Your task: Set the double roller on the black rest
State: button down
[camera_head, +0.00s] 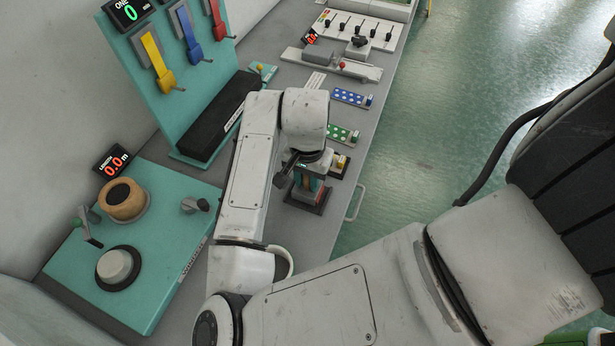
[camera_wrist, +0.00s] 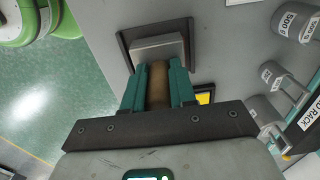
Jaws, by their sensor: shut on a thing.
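My gripper (camera_wrist: 158,92) is shut on the double roller, whose brown cylinder (camera_wrist: 158,84) shows between the teal fingers in the wrist view. In the head view my gripper (camera_head: 309,186) points down at the table, with a reddish-brown part of the roller between its fingers. The black rest (camera_wrist: 124,42) is a dark square base with a grey block (camera_wrist: 158,48) within its outline, just beyond the fingertips. The rest also shows in the head view (camera_head: 298,206), under my gripper. I cannot tell whether the roller touches it.
A teal panel (camera_head: 172,262) with a knob, a brown drum and a 0.0 m display is at the left. A long black block (camera_head: 215,118) lies behind my arm. Coloured button boards (camera_head: 350,97) line the table. Grey weights (camera_wrist: 292,22) stand at the wrist view's right.

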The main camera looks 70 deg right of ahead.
jog(key=shift+s+f, duration=0.1)
jog(key=shift+f, duration=0.4)
jog(key=c, duration=1.1)
grip_release()
jog(key=shift+f, duration=0.1)
jog(key=shift+o, duration=0.9)
notch_tip(320, 180, up, 14)
jog(key=shift+f+p, duration=0.2)
jog(key=shift+p, duration=0.2)
